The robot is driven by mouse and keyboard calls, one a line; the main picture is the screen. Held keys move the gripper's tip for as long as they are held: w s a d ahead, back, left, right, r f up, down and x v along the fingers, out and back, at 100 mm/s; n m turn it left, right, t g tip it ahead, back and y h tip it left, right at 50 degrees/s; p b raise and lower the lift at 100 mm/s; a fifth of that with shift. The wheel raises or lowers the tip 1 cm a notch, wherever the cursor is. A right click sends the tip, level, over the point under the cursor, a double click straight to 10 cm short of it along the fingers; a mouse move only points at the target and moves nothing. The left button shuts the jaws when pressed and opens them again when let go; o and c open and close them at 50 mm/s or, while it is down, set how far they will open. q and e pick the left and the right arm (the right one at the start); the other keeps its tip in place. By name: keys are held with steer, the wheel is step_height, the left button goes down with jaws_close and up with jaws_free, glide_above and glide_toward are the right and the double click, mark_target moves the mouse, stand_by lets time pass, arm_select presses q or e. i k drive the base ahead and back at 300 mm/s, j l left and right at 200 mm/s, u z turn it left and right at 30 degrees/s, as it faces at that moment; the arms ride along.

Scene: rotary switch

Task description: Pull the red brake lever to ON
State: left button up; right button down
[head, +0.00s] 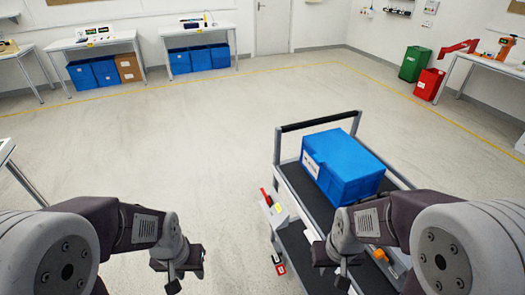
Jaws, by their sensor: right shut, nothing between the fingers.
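The small red brake lever (265,195) sticks up at the left side of a cart (323,205), by a grey housing (278,213) with a yellow mark. Below it, red and white labels (279,264) show near the cart's lower left side. My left gripper (174,282) hangs over bare floor to the left of the lever, apart from it; its finger gap is not clear. My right gripper (339,284) is shut and empty, in front of the cart's near part, to the right of and nearer than the lever. It hides part of the cart.
A blue crate (350,167) stands on the cart's top deck, near a dark push handle (318,121). An orange item (380,254) shows by my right arm. The floor (150,150) left of the cart is clear. Tables and bins line the far walls.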

mark_target(267, 200)
steer(key=i+j, duration=0.2)
steer(key=i, duration=0.35)
steer(key=i+j, duration=0.2)
steer(key=i, duration=0.3)
